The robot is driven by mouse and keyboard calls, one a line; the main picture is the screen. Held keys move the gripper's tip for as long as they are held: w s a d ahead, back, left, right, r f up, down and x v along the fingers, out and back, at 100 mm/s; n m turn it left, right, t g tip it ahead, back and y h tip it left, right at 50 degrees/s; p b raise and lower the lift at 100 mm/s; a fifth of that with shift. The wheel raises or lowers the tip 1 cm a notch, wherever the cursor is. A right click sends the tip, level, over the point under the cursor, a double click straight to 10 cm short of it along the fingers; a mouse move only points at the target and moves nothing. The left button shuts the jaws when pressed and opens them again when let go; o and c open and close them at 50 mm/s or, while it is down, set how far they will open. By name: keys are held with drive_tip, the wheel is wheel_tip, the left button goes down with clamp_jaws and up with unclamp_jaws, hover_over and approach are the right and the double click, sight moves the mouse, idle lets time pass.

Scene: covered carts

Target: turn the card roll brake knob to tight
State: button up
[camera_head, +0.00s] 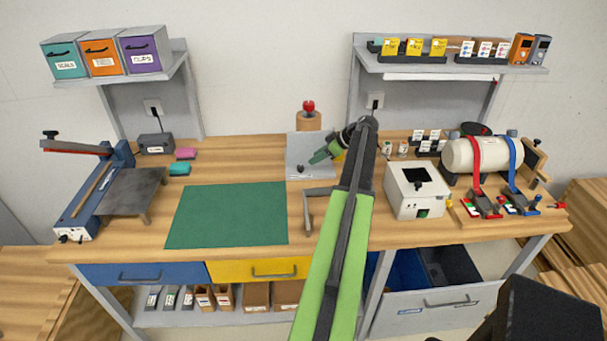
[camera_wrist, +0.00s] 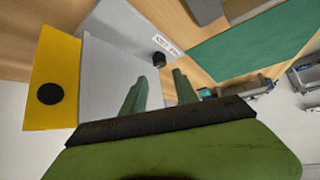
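A grey upright panel (camera_head: 304,150) stands on the bench behind the green mat. A small dark knob (camera_head: 300,169) sits low on it. In the wrist view a black knob (camera_wrist: 158,59) shows beside a white label (camera_wrist: 168,46), too small to read; which setting it is on cannot be told. My gripper (camera_head: 322,156) is at the panel's right side. In the wrist view its two green fingers (camera_wrist: 158,76) are apart and empty, and the black knob appears just beyond and between their tips. A yellow plate (camera_wrist: 50,70) with a black round part is at the left.
A brown cylinder (camera_head: 308,122) with a red ball on top stands behind the panel. A white box (camera_head: 418,196) and a strapped cream roll (camera_head: 478,156) are at the right. The green mat (camera_head: 228,215) is clear.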

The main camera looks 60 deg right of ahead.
sight(301, 166)
drive_tip(key=b+x, duration=0.4)
drive_tip(key=x, duration=0.3)
drive_tip(key=shift+f, duration=0.3)
drive_tip(key=shift+w+f, duration=0.15)
drive_tip(key=shift+w, duration=0.3)
